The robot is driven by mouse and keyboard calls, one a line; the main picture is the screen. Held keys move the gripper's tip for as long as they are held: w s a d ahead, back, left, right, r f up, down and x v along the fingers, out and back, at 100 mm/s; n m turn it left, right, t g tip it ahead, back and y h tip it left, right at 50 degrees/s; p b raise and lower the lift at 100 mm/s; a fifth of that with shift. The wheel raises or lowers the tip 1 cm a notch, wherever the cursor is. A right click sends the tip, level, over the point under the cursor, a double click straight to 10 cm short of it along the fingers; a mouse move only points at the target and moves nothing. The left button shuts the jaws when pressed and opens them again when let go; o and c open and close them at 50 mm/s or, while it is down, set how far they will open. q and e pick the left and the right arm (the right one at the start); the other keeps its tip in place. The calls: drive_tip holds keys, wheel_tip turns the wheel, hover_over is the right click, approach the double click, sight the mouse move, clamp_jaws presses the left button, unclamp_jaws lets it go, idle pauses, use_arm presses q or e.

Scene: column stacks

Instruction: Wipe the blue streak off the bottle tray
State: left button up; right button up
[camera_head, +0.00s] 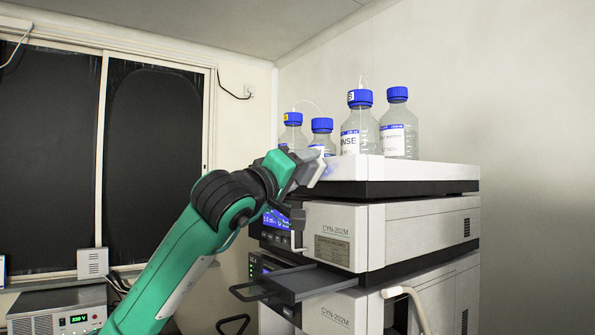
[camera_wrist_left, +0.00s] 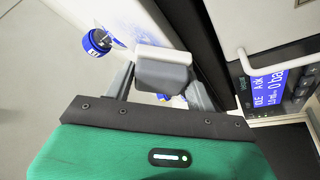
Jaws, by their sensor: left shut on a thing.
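The bottle tray (camera_head: 400,170) is the white top of the instrument stack, with a dark band below it. A faint blue streak (camera_head: 331,168) shows on the tray close to the held block; a blue smear also shows on the white surface in the left wrist view (camera_wrist_left: 128,22). My left gripper (camera_head: 298,168) is shut on a white and grey block (camera_wrist_left: 163,69) at the tray's front left corner. I cannot tell whether the block touches the tray. The gripper partly hides that corner. My right gripper is not in view.
Several clear bottles with blue caps stand on the tray, such as the labelled one (camera_head: 359,125) behind the block. Thin tubes rise from some caps. Below, a dark drawer (camera_head: 300,283) sticks out of the stack, and a white handle (camera_head: 298,238) projects above it.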

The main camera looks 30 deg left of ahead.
sight(331, 163)
use_arm(q)
drive_tip(key=shift+s+d+b, duration=0.1)
drive_tip(key=shift+s+d, duration=0.35)
drive_tip(key=shift+d, duration=0.65)
drive_tip(key=shift+s+d+b, duration=0.15)
drive_tip(key=shift+s+d, duration=0.25)
drive_tip(key=shift+d, duration=0.75)
drive_tip(key=shift+s+d+b, duration=0.1)
drive_tip(key=shift+s+d, duration=0.35)
drive_tip(key=shift+d, duration=0.75)
drive_tip(key=shift+w+a+b, duration=0.3)
drive_tip(key=shift+a+b, duration=0.05)
drive_tip(key=shift+a, duration=0.45)
drive_tip(key=shift+w+a, duration=0.25)
drive_tip(key=shift+a, duration=0.4)
drive_tip(key=shift+w+a, duration=0.3)
drive_tip(key=shift+a, duration=0.35)
drive_tip(key=shift+w+a, duration=0.25)
drive_tip(key=shift+a, duration=0.4)
drive_tip(key=shift+w+a, duration=0.25)
drive_tip(key=shift+a, duration=0.35)
drive_tip(key=shift+w+a, duration=0.25)
drive_tip(key=shift+a, duration=0.3)
drive_tip(key=shift+s, duration=0.1)
